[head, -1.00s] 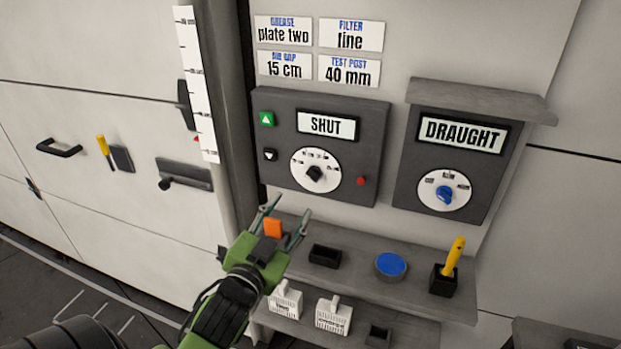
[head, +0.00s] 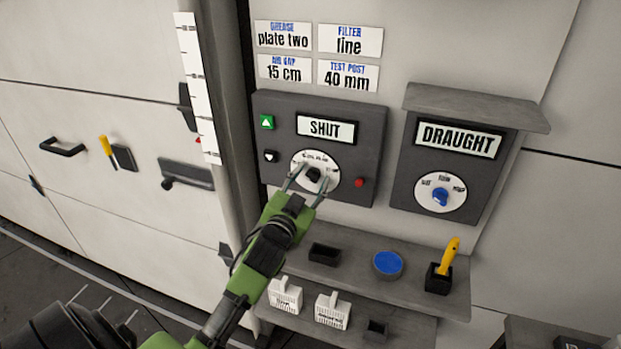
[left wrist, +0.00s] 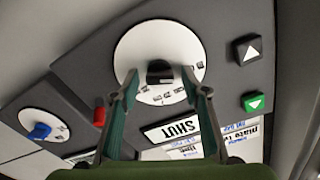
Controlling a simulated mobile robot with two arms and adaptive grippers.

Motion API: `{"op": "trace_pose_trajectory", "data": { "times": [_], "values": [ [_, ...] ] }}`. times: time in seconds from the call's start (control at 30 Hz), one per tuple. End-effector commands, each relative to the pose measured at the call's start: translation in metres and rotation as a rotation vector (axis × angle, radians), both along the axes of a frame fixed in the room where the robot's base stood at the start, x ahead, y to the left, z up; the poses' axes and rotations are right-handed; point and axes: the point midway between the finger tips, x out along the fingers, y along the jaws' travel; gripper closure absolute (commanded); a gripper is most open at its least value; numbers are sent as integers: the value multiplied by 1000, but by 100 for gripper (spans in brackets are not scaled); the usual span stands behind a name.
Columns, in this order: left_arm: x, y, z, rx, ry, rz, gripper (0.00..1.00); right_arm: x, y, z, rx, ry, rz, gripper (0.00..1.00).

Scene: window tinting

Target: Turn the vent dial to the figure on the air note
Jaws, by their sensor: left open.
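The air note (head: 285,70) on the wall reads "AIR GAP 15 cm". Below it, a dark panel (head: 372,135) carries a "SHUT" display (head: 326,127) and a white dial (head: 318,157) with a black knob (head: 313,175). The dial's figures are too small to read. My left gripper (head: 311,179) is open at this dial. In the left wrist view its fingers (left wrist: 160,78) stand either side of the black knob (left wrist: 160,67); I cannot tell whether they touch it. My right gripper is not in view.
A "DRAUGHT" panel (head: 403,178) with a blue-knobbed dial (head: 440,196) is at right. Green (head: 267,122) and black (head: 270,156) arrow buttons and a red button (head: 360,183) flank the white dial. A shelf (head: 420,268) below holds a blue disc (head: 388,262) and a yellow-handled tool (head: 450,252).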

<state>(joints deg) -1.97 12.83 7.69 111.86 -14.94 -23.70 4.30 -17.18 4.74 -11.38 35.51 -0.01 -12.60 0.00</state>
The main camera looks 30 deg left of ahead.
Motion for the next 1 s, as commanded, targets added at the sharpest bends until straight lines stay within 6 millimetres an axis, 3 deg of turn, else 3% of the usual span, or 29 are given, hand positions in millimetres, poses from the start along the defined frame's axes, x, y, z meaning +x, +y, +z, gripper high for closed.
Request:
{"op": "trace_pose_trajectory", "data": {
  "times": [0.13,0.27,0.3,0.67,1.0],
  "values": [
    [0,0,0,0,0,0,61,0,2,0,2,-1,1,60],
    [0,0,0,0,0,0,95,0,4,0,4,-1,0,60],
    [0,0,0,0,0,0,97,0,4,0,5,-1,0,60],
    [0,0,1,43,10,0,97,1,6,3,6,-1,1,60],
    [0,-1,1,261,64,-2,97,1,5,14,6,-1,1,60]
  ]
}}
